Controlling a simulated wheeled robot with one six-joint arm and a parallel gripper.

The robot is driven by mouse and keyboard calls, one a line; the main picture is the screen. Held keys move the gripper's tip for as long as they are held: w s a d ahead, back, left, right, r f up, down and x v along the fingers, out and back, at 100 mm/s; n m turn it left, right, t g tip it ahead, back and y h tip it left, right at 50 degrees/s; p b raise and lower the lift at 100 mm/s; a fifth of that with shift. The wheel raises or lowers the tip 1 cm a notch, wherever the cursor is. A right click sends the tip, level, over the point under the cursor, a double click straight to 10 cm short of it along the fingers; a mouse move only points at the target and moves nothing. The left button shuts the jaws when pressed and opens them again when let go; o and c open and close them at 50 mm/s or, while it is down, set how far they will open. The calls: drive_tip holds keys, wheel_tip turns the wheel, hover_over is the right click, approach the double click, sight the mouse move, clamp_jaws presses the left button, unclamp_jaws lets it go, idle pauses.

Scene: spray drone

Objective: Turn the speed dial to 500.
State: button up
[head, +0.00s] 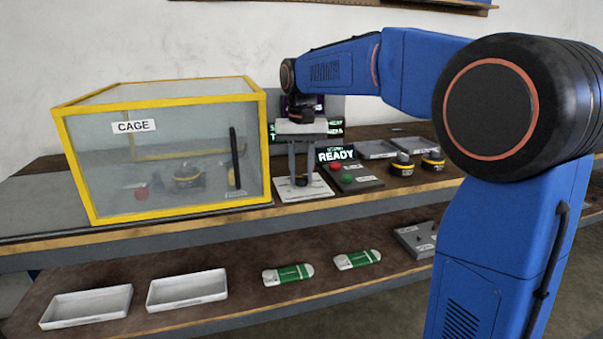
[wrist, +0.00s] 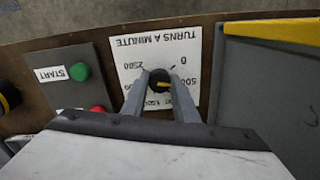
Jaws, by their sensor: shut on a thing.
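The speed dial (wrist: 159,77) is a black knob with a yellow pointer line, on a white plate (wrist: 214,45) marked "TURNS A MINUTE" with numbers from 0 to 2500. The plate appears upside down in the wrist view. The pointer lies roughly sideways, its right end towards the 500 side, but its exact reading is too small to tell. My gripper (wrist: 160,88) is shut on the dial, one finger on each side. In the head view my gripper (head: 301,172) reaches straight down to the dial on its white plate (head: 318,188).
The yellow-framed cage (head: 160,208) stands close left of the dial. A control box with a green START button (wrist: 79,71) and a red button (wrist: 97,110) sits on the dial's other side. A screen (head: 336,154) reads "READY". White trays (head: 187,289) lie on the lower shelf.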

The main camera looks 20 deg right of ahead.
sight(302, 177)
idle(0.4)
drive_tip(key=o, duration=1.1)
drive_tip(key=shift+c, duration=0.2)
wheel_tip(302, 177, up, 18)
drive_tip(key=shift+f, duration=0.25)
drive_tip(key=s+d+f+n+t, duration=0.1)
drive_tip(key=s+d+f+t, duration=0.1)
drive_tip(key=s+f, duration=1.3)
drive_tip(key=s+d+f+n+t, duration=0.1)
drive_tip(key=s+d+f, duration=0.4)
drive_tip(key=s+f, duration=1.1)
drive_tip(key=shift+s+d+n+t, duration=0.2)
drive_tip(key=shift+s+n+t, duration=0.2)
drive_tip(key=shift+s+t, duration=0.6)
